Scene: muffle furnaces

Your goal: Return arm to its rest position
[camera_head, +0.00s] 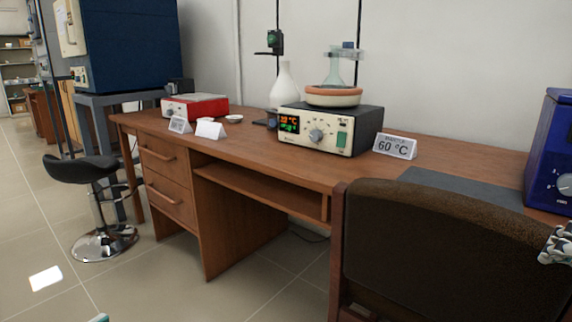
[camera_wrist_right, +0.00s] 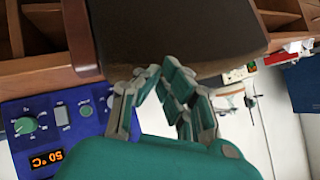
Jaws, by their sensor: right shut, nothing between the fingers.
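My right gripper (camera_head: 558,245) shows only in part at the right edge of the head view, in front of the brown chair. In the right wrist view my right gripper (camera_wrist_right: 158,78) has its teal and grey fingers closed together with nothing between them. They are in front of the dark chair back, apart from it as far as I can tell. A small teal tip (camera_head: 98,318) at the bottom edge of the head view looks like part of my left gripper; the rest is out of frame.
A brown chair (camera_head: 440,250) stands before the wooden desk (camera_head: 240,150). A heater marked 60 °C (camera_head: 328,128) holds a flask. A blue device (camera_head: 555,155) is at right; its display reads 50 °C in the wrist view (camera_wrist_right: 48,158). A black stool (camera_head: 85,168) stands left on open floor.

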